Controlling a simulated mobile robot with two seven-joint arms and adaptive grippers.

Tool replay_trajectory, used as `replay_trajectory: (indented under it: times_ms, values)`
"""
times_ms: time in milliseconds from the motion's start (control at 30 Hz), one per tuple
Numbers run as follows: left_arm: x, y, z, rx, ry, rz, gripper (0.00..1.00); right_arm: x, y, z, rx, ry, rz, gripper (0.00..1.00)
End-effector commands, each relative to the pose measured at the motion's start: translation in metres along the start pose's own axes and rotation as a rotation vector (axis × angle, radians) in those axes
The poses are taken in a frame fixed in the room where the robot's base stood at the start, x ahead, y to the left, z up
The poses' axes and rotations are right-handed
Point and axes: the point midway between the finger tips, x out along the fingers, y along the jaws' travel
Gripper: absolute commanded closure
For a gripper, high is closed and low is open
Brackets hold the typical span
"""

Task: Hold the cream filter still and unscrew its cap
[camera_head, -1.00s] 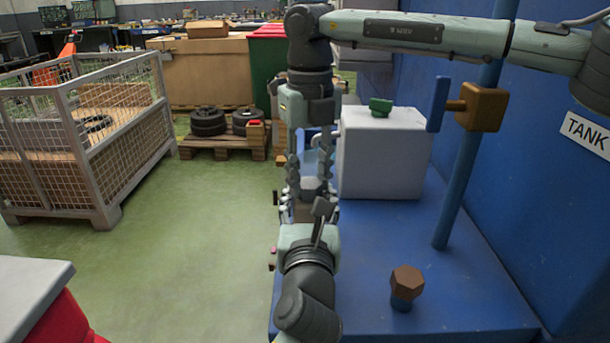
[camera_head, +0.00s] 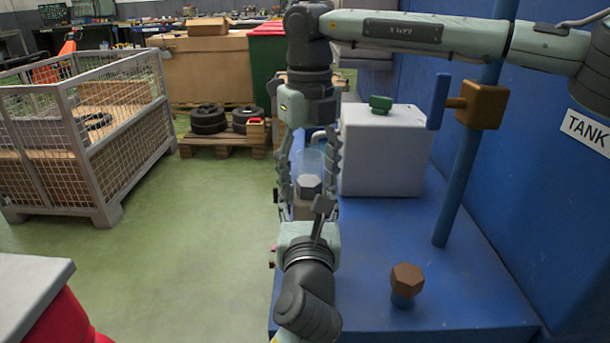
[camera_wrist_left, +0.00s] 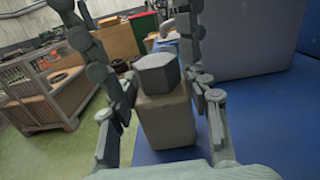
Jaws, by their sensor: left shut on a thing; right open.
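The cream filter (camera_head: 303,212) stands upright, with its dark grey, faceted cap (camera_head: 310,186) on top. In the left wrist view the cream body (camera_wrist_left: 166,122) and the cap (camera_wrist_left: 157,75) show clearly, with the cap seated on the body. My left gripper (camera_head: 303,208) comes from below in the head view and is shut on the filter body. My right gripper (camera_head: 309,172) points down from above. Its fingers are spread on both sides of the cap with gaps, and they also show at the top of the left wrist view. The thread is hidden.
A blue platform (camera_head: 375,260) carries a white block (camera_head: 382,155) with a green knob (camera_head: 380,104) and a brown hexagonal knob (camera_head: 407,279). A blue post (camera_head: 455,190) with an orange valve block (camera_head: 482,105) stands right. Green floor (camera_head: 180,250) is free left.

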Motion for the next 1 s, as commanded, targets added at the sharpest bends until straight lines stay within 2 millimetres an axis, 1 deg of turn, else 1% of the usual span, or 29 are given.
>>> replay_trajectory:
  times_ms: [33,167,533,833,933,1000]
  values:
    - [0.0,0.0,0.0,-0.001,-0.002,-0.001,1.0,0.004,-0.005,-0.001,0.012,0.005,0.006,0.38]
    - [0.0,0.0,-0.001,-0.001,-0.001,-0.001,1.0,-0.001,-0.005,-0.001,0.012,0.003,0.006,0.38]
    - [0.0,0.0,0.0,-0.001,0.0,-0.001,1.0,-0.038,-0.006,0.0,0.012,-0.002,0.002,0.38]
    - [0.0,0.0,0.0,-0.001,0.002,-0.001,1.0,-0.042,-0.006,0.0,0.016,-0.004,0.0,0.38]
    - [0.0,0.0,-0.001,-0.001,0.003,-0.001,1.0,-0.042,-0.006,0.0,0.088,-0.004,0.0,0.38]
    - [0.0,0.0,-0.001,-0.001,0.003,-0.001,1.0,-0.042,-0.006,0.001,0.198,-0.004,0.001,0.38]
